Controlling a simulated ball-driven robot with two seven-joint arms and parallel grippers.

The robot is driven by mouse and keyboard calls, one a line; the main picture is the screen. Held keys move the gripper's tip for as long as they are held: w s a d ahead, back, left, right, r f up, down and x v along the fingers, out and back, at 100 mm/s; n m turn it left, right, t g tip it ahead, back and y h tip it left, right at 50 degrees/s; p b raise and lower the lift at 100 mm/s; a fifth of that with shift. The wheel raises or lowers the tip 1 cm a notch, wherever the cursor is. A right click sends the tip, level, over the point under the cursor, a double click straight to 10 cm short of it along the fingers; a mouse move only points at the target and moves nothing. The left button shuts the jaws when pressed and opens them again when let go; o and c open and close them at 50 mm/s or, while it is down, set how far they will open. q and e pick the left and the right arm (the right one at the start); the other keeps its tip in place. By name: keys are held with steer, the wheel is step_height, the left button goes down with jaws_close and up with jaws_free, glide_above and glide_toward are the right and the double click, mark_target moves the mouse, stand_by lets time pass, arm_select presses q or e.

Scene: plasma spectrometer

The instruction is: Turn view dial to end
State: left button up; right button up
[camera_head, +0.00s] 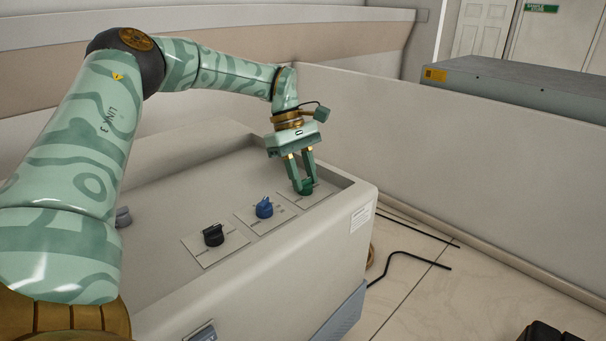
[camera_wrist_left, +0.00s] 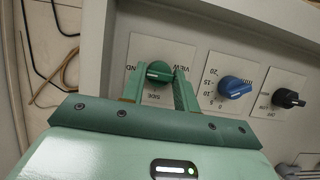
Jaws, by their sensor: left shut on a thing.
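In the head view the dial (camera_head: 306,188) is at the right end of a row of dials on the white machine. My left gripper (camera_head: 304,189) reaches down over it. In the wrist view my left gripper's fingers (camera_wrist_left: 160,80) are on either side of the dial, shut on it. The dial's white mark runs roughly across the plate, toward ND. My right gripper is in neither view.
A blue dial (camera_head: 264,208) and a black dial (camera_head: 213,235) stand beside the green one on the same recessed panel. The machine's raised rim (camera_head: 355,196) borders the panel on the right. Black and brown cables (camera_head: 415,256) lie on the floor beyond.

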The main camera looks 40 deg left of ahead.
arm_select(q)
steer(key=o, duration=1)
steer(key=p+v, duration=0.2)
steer(key=v, duration=1.4)
steer(key=shift+w+r+p, duration=0.1)
steer(key=shift+r+p, duration=0.15)
steer(key=shift+p, duration=0.05)
steer(key=shift+d+f, duration=0.1)
steer(key=shift+f, duration=0.05)
